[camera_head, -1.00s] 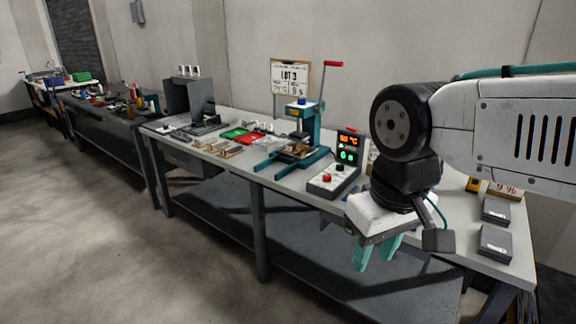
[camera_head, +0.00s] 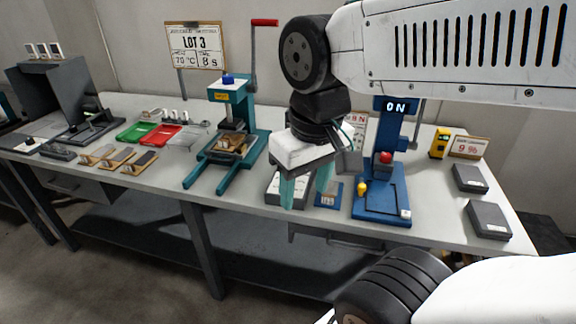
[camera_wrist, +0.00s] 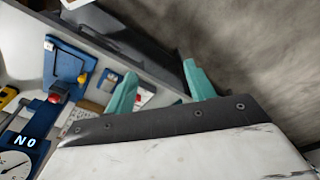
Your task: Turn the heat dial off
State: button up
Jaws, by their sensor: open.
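My gripper (camera_head: 306,196) hangs open and empty with its two teal fingers pointing down, in front of the table's front part in the head view. The same fingers show in the wrist view (camera_wrist: 159,72). A dark grey control box (camera_head: 272,188) lies on the table behind the fingers, mostly covered by them. The heat dial cannot be made out in either current view. In the wrist view the fingers reach over the table's front edge, apart from anything there.
A blue press (camera_head: 382,202) with an ON display, red knob and yellow part stands right of my gripper. A teal press (camera_head: 232,120) with a red-handled lever stands left. Green (camera_head: 137,131) and red (camera_head: 163,136) trays lie farther left. Grey boxes (camera_head: 488,219) sit at the right end.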

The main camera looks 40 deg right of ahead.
jog(key=w+d+f+m, duration=0.2)
jog(key=w+d, duration=0.1)
jog(key=w, duration=0.4)
jog(key=w+d+f+m+g, duration=0.1)
jog(key=w+d+f+m, duration=0.1)
jog(key=w+d, duration=0.3)
jog(key=w+d+f+m, duration=0.2)
jog(key=w, duration=0.6)
jog(key=w+d+f+m, duration=0.1)
jog(key=w+d+f, duration=0.1)
jog(key=w+d+f+m, duration=0.1)
jog(key=w+d+f, duration=0.1)
jog(key=f, duration=0.1)
jog(key=w+d+f+m, duration=0.1)
jog(key=w+d+f, duration=0.1)
jog(key=d+f, duration=0.1)
jog(key=shift+f, duration=0.15)
notch_tip(320, 180, down, 7)
jog(key=shift+w+r, duration=0.1)
jog(key=shift+f, duration=0.55)
jog(key=c, duration=1)
